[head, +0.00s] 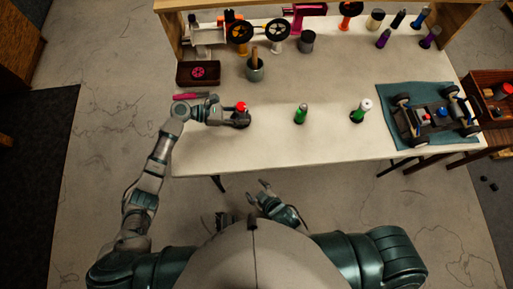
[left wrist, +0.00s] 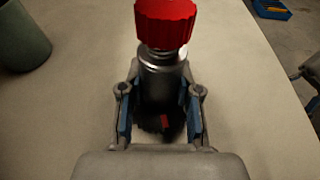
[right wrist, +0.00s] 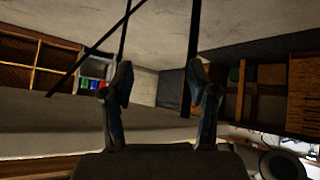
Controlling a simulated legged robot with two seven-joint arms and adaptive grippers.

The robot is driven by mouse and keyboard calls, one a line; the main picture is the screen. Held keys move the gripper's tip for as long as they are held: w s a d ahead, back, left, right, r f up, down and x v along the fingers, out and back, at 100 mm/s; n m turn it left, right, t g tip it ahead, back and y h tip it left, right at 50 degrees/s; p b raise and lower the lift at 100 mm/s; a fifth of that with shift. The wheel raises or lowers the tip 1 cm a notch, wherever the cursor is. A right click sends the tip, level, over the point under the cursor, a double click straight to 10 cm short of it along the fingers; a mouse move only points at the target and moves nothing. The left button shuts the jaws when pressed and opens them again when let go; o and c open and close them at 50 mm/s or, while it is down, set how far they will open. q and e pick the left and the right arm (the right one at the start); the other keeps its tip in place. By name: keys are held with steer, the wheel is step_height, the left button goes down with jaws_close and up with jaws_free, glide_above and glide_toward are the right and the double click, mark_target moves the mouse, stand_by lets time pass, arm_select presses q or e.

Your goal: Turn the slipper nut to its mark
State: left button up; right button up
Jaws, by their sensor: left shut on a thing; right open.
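The slipper nut, a red ribbed knob (head: 241,106), sits upright on a grey cylindrical post with a dark base at the table's left front. In the left wrist view the red nut (left wrist: 165,22) stands above the grey post (left wrist: 163,78). A small red mark (left wrist: 165,121) shows low on the dark base. My left gripper (head: 236,117) is shut on the grey post, below the nut, with a finger on each side. My right gripper (head: 257,192) is open and empty, off the table's front edge; its spread fingers show in the right wrist view (right wrist: 160,85).
Green bottle (head: 301,114) and white-capped green bottle (head: 361,110) stand to the right. An RC car chassis (head: 436,117) rests on a blue-green mat (head: 400,88).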

mark_target(244, 110)
steer(key=shift+r, duration=0.1)
steer(key=w+a+r+n+t+y, duration=0.2)
steer(key=r+n+t+y, duration=0.15)
steer(key=r+n, duration=0.5)
steer(key=w+a+r+n+t+y, duration=0.2)
steer(key=r+n+t+y, duration=0.15)
steer(key=r+n, duration=0.45)
steer(key=w+n, duration=0.1)
steer(key=n, duration=0.1)
steer(key=w+d+n, duration=0.1)
steer(key=n, duration=0.2)
steer(key=w+n+h, duration=0.1)
steer(key=n, duration=0.2)
steer(key=shift+w+d+f, duration=0.15)
steer(key=shift+w+f, duration=0.15)
steer(key=shift+w, duration=0.1)
steer(key=w+d+n+h, duration=0.1)
steer(key=w+n, duration=0.1)
steer(key=w+d+r+n+t+h, duration=0.1)
steer(key=w+d+n, duration=0.1)
steer(key=w+d+r+n+h, duration=0.1)
steer(key=n, duration=0.1)
steer(key=shift+w+d+r+n+t, duration=0.2)
steer(key=shift+w+d+n+t, duration=0.15)
steer(key=shift+w+d+t, duration=0.05)
steer(key=x, duration=1.2)
steer(key=shift+d+f, duration=0.1)
jaws_close()
